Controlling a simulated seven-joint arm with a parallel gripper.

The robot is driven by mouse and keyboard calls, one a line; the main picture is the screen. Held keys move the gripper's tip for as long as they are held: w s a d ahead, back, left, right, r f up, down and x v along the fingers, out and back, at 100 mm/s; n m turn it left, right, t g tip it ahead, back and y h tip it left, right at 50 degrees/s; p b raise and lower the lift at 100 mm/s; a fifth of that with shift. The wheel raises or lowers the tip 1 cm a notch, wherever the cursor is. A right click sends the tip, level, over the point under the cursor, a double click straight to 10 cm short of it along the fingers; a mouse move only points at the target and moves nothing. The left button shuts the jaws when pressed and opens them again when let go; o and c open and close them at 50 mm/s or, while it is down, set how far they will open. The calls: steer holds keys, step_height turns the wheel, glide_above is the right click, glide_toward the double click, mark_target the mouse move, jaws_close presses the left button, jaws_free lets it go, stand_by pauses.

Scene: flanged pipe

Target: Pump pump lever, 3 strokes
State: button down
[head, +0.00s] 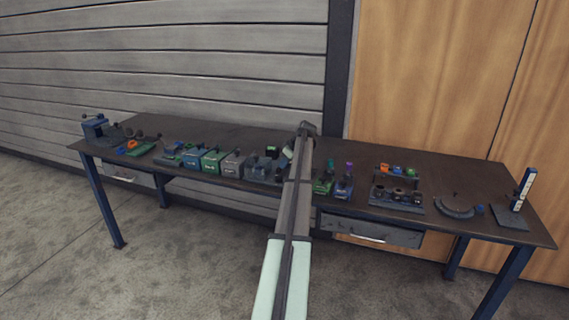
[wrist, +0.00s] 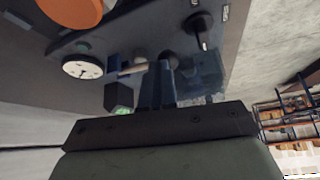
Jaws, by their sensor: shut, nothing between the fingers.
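My gripper (wrist: 157,85) is shut and empty in the wrist view, its dark blue fingers together over a dark device plate (wrist: 100,38). A short pale rod (wrist: 132,70) lies just left of the fingertips, and a dark round knob (wrist: 170,57) shows just beyond them. Either may belong to the pump lever; I cannot tell which, nor whether the fingers touch them. A white round gauge (wrist: 82,66) sits further left on the plate. In the head view my arm reaches to the middle of the bench and hides part of the devices there; the fingertips are not clear.
The long dark bench (head: 440,172) carries a row of small devices, including a green box (head: 213,161) and a blue clamp-like device (head: 97,128) at the left end. A white-faced upright post (head: 522,188) stands at the right end. The bench's back strip is mostly clear.

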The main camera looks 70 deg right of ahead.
steer(key=shift+s+d+r, duration=0.2)
steer(key=shift+d+r, duration=0.05)
steer(key=shift+r, duration=0.1)
steer(key=d+v, duration=0.1)
steer(key=v, duration=1.1)
steer(key=shift+s+r, duration=0.25)
steer(key=shift+r, duration=0.05)
steer(key=d+r+m+y, duration=0.1)
steer(key=d+y, duration=0.2)
steer(key=d, duration=0.3)
steer(key=shift+d+r, duration=0.35)
